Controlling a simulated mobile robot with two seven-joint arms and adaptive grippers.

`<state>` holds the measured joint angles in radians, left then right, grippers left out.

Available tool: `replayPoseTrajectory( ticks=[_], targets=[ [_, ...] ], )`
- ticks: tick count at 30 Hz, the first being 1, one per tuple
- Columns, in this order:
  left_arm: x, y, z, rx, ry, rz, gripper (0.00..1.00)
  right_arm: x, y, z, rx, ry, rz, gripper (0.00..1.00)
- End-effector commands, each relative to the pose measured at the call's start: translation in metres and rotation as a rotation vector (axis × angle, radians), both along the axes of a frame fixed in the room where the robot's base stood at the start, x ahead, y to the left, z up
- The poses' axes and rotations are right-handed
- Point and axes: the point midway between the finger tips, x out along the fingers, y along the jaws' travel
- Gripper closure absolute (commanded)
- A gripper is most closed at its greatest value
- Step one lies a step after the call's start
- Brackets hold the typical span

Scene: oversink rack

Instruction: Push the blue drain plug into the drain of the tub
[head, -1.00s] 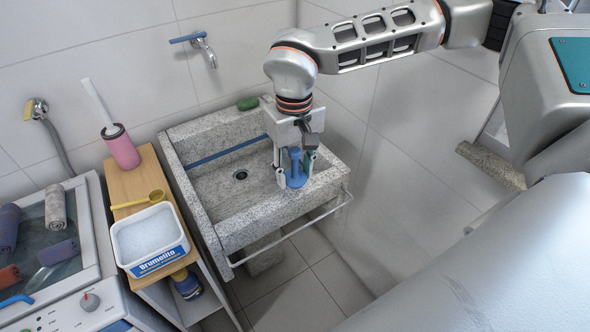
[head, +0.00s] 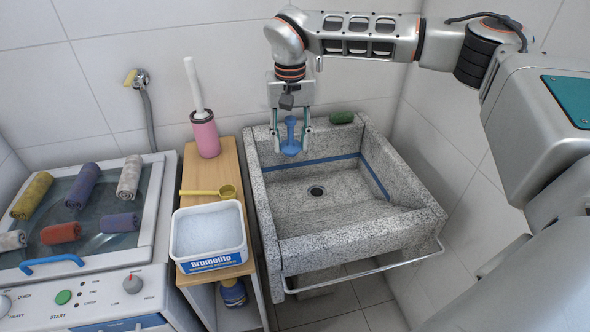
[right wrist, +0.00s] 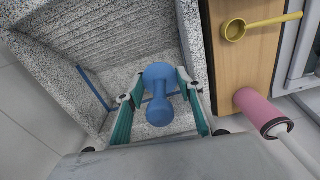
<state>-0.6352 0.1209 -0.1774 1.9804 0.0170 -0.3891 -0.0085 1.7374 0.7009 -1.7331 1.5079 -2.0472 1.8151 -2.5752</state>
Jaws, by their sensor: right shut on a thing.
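The blue drain plug (head: 291,136) is held between the fingers of my right gripper (head: 291,143), with its round bottom facing down. It hangs above the back left part of the speckled stone tub (head: 350,238). The right wrist view shows the plug (right wrist: 159,95) between the green-sided fingers (right wrist: 160,100). The dark round drain (head: 316,191) is open in the tub floor, below and right of the plug in the head view. My left gripper does not show.
A wooden stand (head: 228,166) left of the tub carries a pink brush holder (head: 205,134), a yellow scoop (head: 222,191) and a white powder box (head: 208,232). A green sponge (head: 341,117) lies on the tub's back rim. A washer (head: 95,262) stands further left.

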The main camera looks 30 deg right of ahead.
Motion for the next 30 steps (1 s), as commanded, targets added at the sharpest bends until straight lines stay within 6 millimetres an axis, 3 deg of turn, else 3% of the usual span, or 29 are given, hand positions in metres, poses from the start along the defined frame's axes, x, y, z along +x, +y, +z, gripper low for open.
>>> replayPoseTrajectory(
  ticks=[1,6,16,22,30],
  targets=[
    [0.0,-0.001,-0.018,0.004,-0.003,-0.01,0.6,0.016,-0.009,-0.027,0.007,0.01,-0.06,0.86],
    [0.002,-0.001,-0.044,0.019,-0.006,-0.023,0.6,0.056,-0.045,-0.08,0.02,0.021,-0.255,0.86],
    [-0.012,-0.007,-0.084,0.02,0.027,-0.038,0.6,0.085,-0.114,-0.189,0.024,0.036,-0.56,0.86],
    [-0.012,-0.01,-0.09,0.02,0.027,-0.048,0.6,0.088,-0.137,-0.221,0.021,0.03,-0.652,0.86],
    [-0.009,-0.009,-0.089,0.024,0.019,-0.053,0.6,0.089,-0.146,-0.228,0.019,0.024,-0.685,0.86]
  ],
)
